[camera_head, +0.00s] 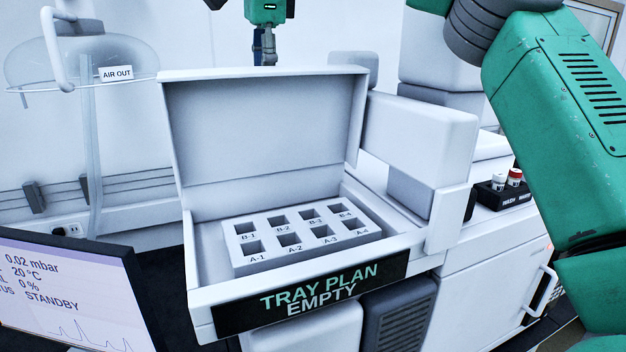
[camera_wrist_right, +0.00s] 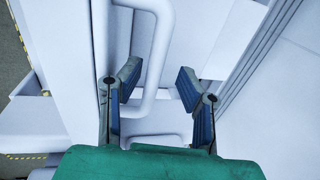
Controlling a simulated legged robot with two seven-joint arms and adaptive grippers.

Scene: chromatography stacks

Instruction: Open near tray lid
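The near tray (camera_head: 200,295) is a white box labelled "TRAY PLAN EMPTY". Its lid (camera_head: 265,130) stands raised at the back, tilted rearward, so the inside shows. A white rack (camera_head: 240,262) with empty square wells marked A-1 to B-4 sits inside.
A monitor (camera_head: 70,290) stands at lower left. A glass vessel marked "AIR OUT" (camera_head: 85,60) is at upper left. A black holder (camera_head: 503,194) with small vials stands right of the tray, above a white cabinet (camera_head: 490,280) with a bar handle.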

